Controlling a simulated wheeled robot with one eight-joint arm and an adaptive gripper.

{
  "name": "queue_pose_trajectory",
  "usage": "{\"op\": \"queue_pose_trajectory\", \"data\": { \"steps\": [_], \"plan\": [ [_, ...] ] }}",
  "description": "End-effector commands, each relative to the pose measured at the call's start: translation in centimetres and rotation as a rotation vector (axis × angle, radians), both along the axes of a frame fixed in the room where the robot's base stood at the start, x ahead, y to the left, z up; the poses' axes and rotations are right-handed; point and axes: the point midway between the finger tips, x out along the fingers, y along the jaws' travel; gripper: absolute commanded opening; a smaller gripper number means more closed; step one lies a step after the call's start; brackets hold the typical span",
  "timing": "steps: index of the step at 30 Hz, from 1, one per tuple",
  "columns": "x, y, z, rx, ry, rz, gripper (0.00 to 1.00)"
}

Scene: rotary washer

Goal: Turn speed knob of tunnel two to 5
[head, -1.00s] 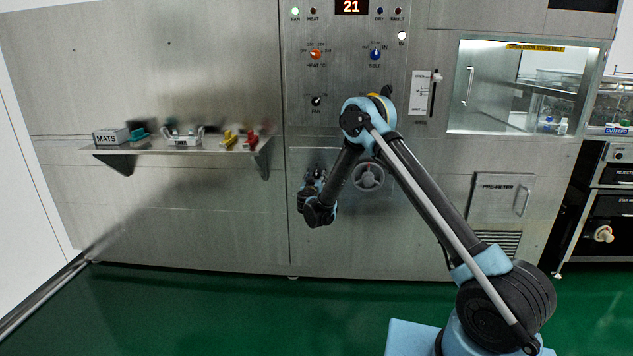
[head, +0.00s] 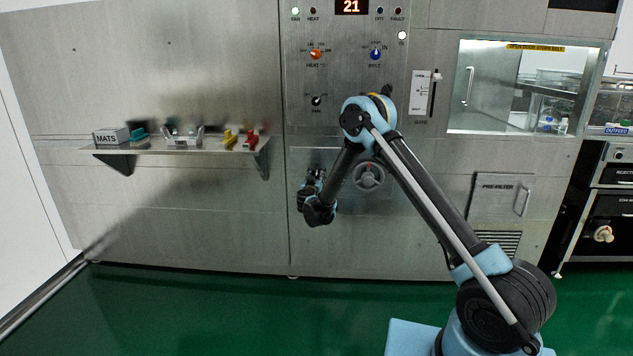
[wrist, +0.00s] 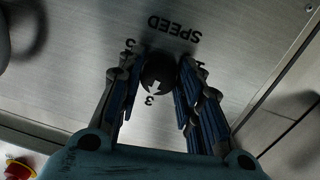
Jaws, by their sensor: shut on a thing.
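In the wrist view, a small dark round speed knob (wrist: 158,72) sits on a steel panel by the word SPEED, which appears upside down. A white mark on the knob faces the bottom of the picture, near a printed digit that looks like 3. Other digits beside it are partly hidden by the fingers. My gripper (wrist: 160,58) is shut on the knob, with a blue-padded finger on either side. In the head view my gripper (head: 313,178) is at the lower panel, left of the handwheel; the knob is hidden there.
The grey handwheel (head: 369,177) is close to the right of my gripper. A shelf (head: 195,147) with small items juts out at the left. Heat, belt and fan knobs are on the panel above. In the wrist view a red button (wrist: 18,170) shows at the lower left.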

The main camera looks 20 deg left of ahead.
Motion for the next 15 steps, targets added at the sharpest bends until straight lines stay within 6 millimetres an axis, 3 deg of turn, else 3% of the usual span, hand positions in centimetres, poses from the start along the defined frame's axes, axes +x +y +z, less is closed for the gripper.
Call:
{"op": "queue_pose_trajectory", "data": {
  "steps": [15],
  "plan": [
    [0.08, -0.02, 0.17, 0.446, 0.107, -0.002, 0.09]
  ]
}}
